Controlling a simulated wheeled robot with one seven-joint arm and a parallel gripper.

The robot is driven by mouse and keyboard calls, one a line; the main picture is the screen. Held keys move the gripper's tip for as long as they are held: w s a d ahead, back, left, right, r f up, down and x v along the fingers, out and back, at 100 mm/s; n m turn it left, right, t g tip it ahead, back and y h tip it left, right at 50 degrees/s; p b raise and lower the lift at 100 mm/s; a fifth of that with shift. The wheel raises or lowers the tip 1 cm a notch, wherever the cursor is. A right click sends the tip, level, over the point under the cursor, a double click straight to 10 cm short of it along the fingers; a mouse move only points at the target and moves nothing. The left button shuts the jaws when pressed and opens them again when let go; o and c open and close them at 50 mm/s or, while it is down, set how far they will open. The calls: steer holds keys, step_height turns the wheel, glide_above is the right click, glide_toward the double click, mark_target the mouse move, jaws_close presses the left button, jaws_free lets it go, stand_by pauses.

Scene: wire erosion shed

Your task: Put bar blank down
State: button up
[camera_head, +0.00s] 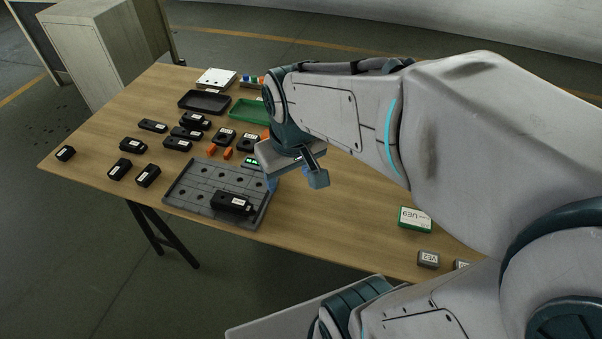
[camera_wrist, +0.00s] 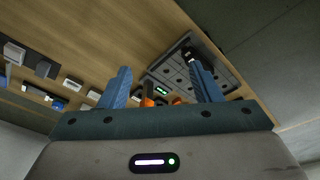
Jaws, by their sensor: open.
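A black block with a white label (camera_head: 232,203), which looks like the bar blank, lies on the front right part of the grey plate (camera_head: 190,194). The plate has a raised rim and rows of holes. My gripper (camera_head: 294,182) is above the table, just right of the plate, with its blue fingers apart and nothing between them. The block is apart from the fingers. In the wrist view, my open gripper (camera_wrist: 160,76) points toward the table, and the grey plate (camera_wrist: 163,72) shows between and behind the fingers. The right finger hides part of the plate there.
Several black labelled blocks (camera_head: 132,145) stand left of and behind the plate. A black tray (camera_head: 204,102) and a green tray (camera_head: 248,112) lie further back. A green-edged box (camera_head: 415,219) and a grey block (camera_head: 428,259) sit at the right. Wood between plate and box looks clear.

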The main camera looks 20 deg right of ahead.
steer(key=s, duration=0.1)
steer(key=s+d+m, duration=0.2)
steer(key=s, duration=0.1)
steer(key=shift+f+t, duration=0.1)
steer(key=shift+t, duration=0.2)
